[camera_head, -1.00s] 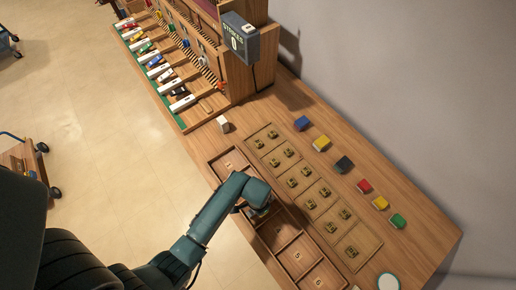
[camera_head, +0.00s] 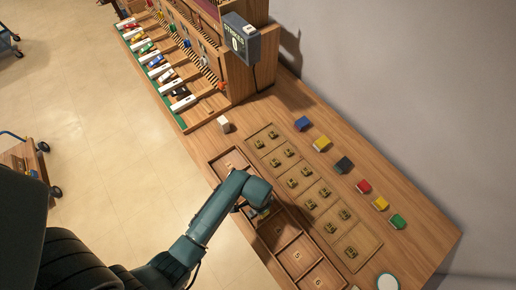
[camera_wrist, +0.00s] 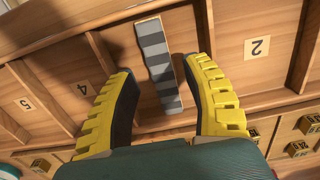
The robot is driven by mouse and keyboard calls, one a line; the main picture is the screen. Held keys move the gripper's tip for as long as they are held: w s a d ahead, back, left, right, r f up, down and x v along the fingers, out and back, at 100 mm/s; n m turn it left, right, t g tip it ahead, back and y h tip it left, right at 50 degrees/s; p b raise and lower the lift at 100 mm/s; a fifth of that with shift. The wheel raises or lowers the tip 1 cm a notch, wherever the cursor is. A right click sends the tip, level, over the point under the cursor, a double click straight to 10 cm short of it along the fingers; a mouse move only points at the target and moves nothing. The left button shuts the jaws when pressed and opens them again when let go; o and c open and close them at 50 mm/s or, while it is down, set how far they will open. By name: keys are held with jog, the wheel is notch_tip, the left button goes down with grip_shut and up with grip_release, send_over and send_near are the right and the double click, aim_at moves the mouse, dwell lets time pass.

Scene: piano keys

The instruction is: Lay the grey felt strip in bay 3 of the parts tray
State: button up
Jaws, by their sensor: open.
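The felt strip (camera_wrist: 160,65), banded in light and dark grey, lies between my fingers in the wrist view, touching neither visibly. It is in or just over the parts tray (camera_head: 272,228), in the bay between those marked 4 (camera_wrist: 83,88) and 2 (camera_wrist: 257,47). That bay's own number is hidden. The strip's upper end is near the tray's long wall, and I cannot tell whether it lies fully flat. My gripper (camera_wrist: 165,112) is open, with yellow ribbed fingers either side of the strip. In the head view my arm hides most of this bay.
A wooden rack (camera_head: 312,190) of small brass-coloured pieces adjoins the tray. Several coloured blocks, including a blue one (camera_head: 302,123), line the table beyond. A white block (camera_head: 224,124) stands near the keyboard (camera_head: 160,72). A round white disc (camera_head: 388,282) is at the near end.

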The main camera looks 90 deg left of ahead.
notch_tip(320, 180, up, 9)
jog(key=p, duration=0.1)
jog(key=shift+r, duration=0.2)
jog(key=shift+w, duration=0.1)
jog(key=w+a+r+m+t+y, duration=0.25)
jog(key=w+r+t+y, duration=0.3)
jog(key=w+r, duration=1.25)
jog(key=w+d+r+m+t, duration=0.1)
jog(key=w+d+r+t, duration=0.3)
jog(key=r, duration=0.3)
jog(key=w+d+r+m+t, duration=0.1)
jog(key=w+d+r+t, duration=0.1)
jog(key=w+d+r, duration=0.3)
jog(key=s+d+r+m+t+h, duration=0.1)
jog(key=d+r+t, duration=0.4)
jog(key=d+r, duration=0.5)
jog(key=s+d+r+m+t+h, duration=0.1)
jog(key=d+r+t+h, duration=0.4)
jog(key=d+r, duration=0.6)
notch_tip(320, 180, up, 8)
jog(key=shift+s+d+r+m+t, duration=0.1)
jog(key=shift+s+d+m+t, duration=0.2)
jog(key=shift+m, duration=0.55)
